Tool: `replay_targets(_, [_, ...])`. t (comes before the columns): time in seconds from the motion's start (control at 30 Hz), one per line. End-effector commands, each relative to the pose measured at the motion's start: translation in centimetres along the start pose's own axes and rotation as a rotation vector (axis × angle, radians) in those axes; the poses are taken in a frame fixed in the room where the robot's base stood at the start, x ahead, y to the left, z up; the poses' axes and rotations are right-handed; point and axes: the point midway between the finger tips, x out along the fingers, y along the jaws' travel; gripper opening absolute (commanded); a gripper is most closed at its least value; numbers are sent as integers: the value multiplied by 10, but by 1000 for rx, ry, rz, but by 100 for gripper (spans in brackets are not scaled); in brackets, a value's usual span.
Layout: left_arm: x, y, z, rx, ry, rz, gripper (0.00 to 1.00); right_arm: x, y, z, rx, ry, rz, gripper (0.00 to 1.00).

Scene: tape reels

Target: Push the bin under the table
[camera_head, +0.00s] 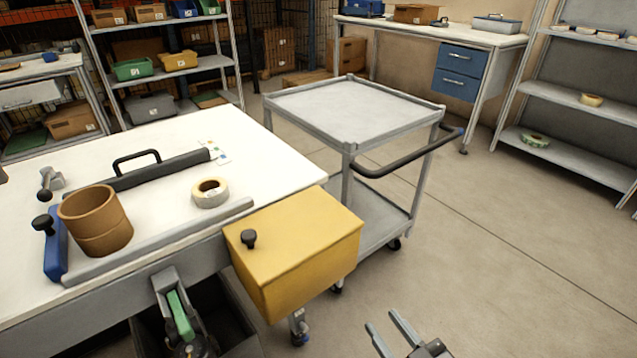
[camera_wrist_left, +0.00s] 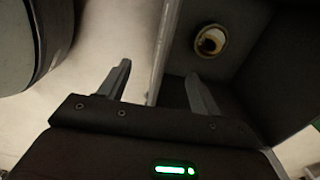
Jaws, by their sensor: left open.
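The dark bin (camera_head: 232,322) stands low at the front edge of the white table (camera_head: 265,160); the table edge and the yellow box hide part of it. In the left wrist view the bin's pale rim (camera_wrist_left: 160,50) runs between the open fingers of my left gripper (camera_wrist_left: 158,72), one finger on each side of the wall; contact cannot be told. A tape roll (camera_wrist_left: 210,40) lies inside the bin. My right gripper (camera_head: 392,332) is open and empty over the floor at the bottom of the head view.
A yellow box (camera_head: 300,250) hangs at the table's corner. A brown cylinder (camera_head: 95,220) and a tape roll (camera_head: 210,192) are on the tabletop. A grey cart (camera_head: 350,110) stands just behind the box. The floor (camera_head: 490,240) at the right is clear.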

Motion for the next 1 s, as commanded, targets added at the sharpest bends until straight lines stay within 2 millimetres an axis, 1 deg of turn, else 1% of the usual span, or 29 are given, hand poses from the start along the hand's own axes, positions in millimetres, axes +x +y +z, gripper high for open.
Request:
replay_targets(0.03, [-3,0,0,0,0,0,64,-1,1,2,0,-30,2,36])
replay_targets(0.47, [-11,0,0,-1,0,0,64,-9,18,35,10,-233,53,36])
replay_targets(1.0, [-21,0,0,0,0,0,64,-32,35,72,36,-490,111,36])
